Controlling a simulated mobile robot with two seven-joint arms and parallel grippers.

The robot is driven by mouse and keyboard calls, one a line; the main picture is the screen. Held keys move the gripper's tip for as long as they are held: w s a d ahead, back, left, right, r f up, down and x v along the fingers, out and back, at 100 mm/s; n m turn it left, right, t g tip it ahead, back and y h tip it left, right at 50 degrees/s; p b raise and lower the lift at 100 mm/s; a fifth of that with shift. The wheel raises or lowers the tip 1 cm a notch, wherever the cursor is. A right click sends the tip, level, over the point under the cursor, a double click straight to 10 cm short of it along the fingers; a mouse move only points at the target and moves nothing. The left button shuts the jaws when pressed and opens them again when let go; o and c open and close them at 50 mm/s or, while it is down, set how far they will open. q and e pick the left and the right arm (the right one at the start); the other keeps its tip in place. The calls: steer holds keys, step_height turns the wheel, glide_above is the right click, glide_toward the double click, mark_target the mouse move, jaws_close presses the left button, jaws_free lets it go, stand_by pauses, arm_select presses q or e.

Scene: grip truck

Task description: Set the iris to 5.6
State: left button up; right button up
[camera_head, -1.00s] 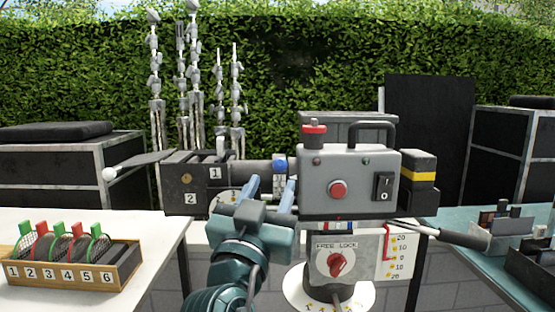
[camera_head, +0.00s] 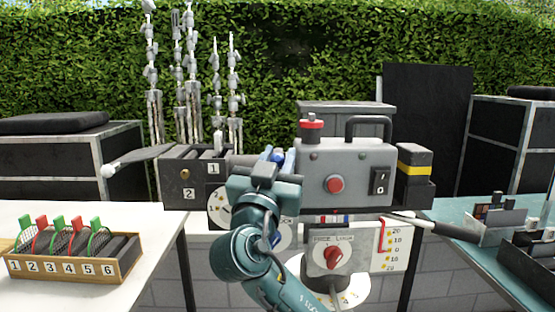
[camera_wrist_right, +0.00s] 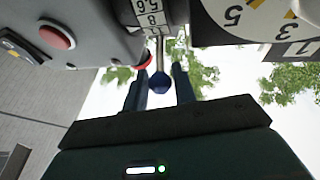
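The grey camera box (camera_head: 345,165) stands in the middle on its support, with the lens barrel to its left. In the right wrist view, a white iris scale (camera_wrist_right: 152,15) shows on the lens, with 5.6 and 8 readable on it. A lever with a blue ball knob (camera_wrist_right: 159,83) points down from beside the scale. My right gripper (camera_wrist_right: 159,90) is open, with one finger on each side of the knob and visible gaps. My left gripper is not in view.
A matte box with labels 1 and 2 (camera_head: 174,185) sits left of the lens. A FREE/LOCK dial panel (camera_head: 335,250) is below the camera. A filter tray (camera_head: 70,272) stands on the white table at left. A teal table (camera_head: 480,275) with boxes is at right.

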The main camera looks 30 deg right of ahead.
jaws_close()
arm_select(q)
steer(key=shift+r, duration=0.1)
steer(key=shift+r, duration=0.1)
